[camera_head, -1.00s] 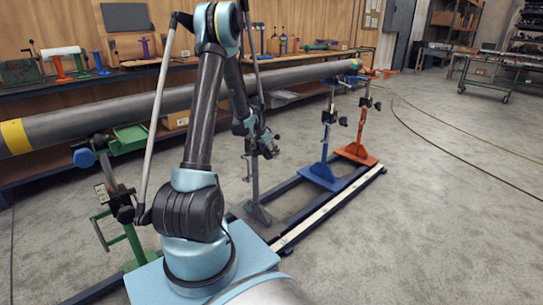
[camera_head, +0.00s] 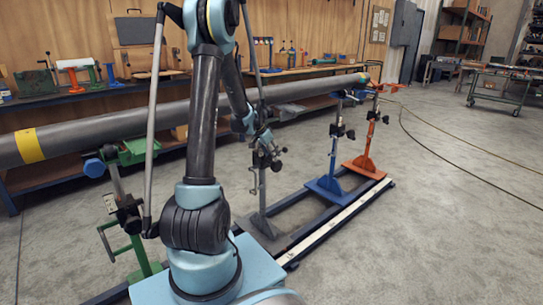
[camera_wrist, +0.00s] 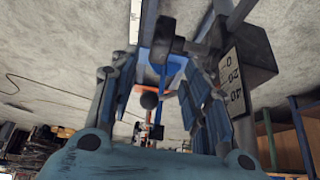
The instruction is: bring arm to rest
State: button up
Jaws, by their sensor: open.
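My arm rises from its pale blue base in the head view and bends down behind its upright link. My gripper (camera_head: 262,143) hangs close to the grey stand (camera_head: 262,188) in front of the pipe; the overlap hides whether they touch. In the wrist view the blue ribbed fingers of my gripper (camera_wrist: 160,100) are apart, with nothing visibly held between them. A dark clamp part with a white number scale (camera_wrist: 232,80) is close by on the right. The long grey pipe (camera_head: 110,125) with a yellow band lies across the stands.
A green stand (camera_head: 130,230) is at the left, a blue stand (camera_head: 328,185) and an orange stand (camera_head: 365,165) at the right, all along a floor rail (camera_head: 335,217). Workbenches (camera_head: 90,90) line the wall behind. Open concrete floor (camera_head: 450,220) lies to the right.

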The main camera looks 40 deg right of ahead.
dwell(0.4)
jog(key=s+a+r+n+t+y, duration=0.1)
jog(key=a+r+n, duration=0.25)
jog(key=a, duration=0.65)
jog(key=s+a+r+n+y, duration=0.15)
jog(key=a+r, duration=0.25)
jog(key=a, duration=0.6)
jog(key=s+a+r+n+t, duration=0.1)
jog(key=a+r+n, duration=0.25)
jog(key=a, duration=0.75)
jog(key=s+a+f+n+y, duration=0.1)
jog(key=s+a+n, duration=0.3)
jog(key=s+a, duration=0.6)
jog(key=s+a+f+n+y, duration=0.2)
jog(key=s+a+f+n, duration=0.2)
jog(key=s+a, duration=0.6)
jog(key=shift+a+n, duration=0.35)
jog(key=shift+a, duration=0.8)
jog(key=shift+w+f+y, duration=0.1)
jog(key=shift+y, duration=0.15)
